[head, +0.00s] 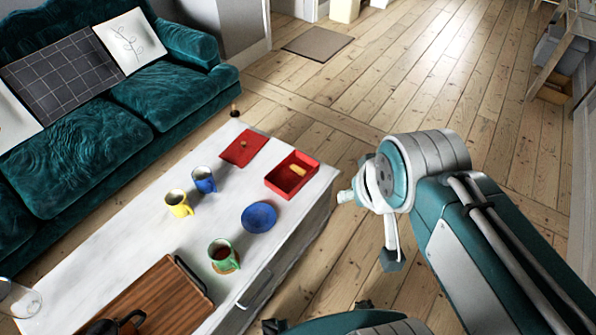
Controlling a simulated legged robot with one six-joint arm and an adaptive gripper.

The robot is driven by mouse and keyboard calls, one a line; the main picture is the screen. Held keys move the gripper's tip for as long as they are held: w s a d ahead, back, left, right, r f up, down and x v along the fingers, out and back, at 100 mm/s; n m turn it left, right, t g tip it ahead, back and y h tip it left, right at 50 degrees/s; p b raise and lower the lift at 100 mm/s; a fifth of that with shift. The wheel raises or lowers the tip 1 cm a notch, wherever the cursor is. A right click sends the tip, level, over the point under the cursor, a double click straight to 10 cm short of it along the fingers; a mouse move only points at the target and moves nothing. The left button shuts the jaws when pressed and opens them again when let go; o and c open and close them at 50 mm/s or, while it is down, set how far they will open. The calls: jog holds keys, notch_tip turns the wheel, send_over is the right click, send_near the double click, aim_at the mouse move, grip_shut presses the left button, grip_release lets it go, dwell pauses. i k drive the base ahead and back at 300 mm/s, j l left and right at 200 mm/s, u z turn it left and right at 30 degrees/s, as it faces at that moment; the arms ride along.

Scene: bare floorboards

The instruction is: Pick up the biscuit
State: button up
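A small yellowish piece, which looks like the biscuit (298,170), lies inside an open red box (283,187) near the right edge of the white table. A flat red square with a small knob (236,154), apparently the box's lid, lies flat to the left of the box. My gripper (374,228) is at the end of my arm, to the right of the table and apart from the box and biscuit. Its fingers are small and seen at an angle, so their opening is unclear. Nothing shows held in it.
On the white table (130,232) are a yellow mug (179,204), a blue mug (204,181), a blue plate (259,217), a green mug (222,255) on a coaster and a wooden tray (160,300). A teal sofa (180,92) stands behind.

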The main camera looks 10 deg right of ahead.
aim_at(294, 168)
jog(key=l+u, duration=0.1)
jog(key=u, duration=0.65)
jog(key=i+l+u, duration=0.15)
jog(key=l+u, duration=0.65)
jog(key=l, duration=0.2)
jog(key=l+u, duration=0.4)
jog(key=l, duration=0.65)
jog(key=k+l+u, duration=0.1)
jog(key=l, duration=0.55)
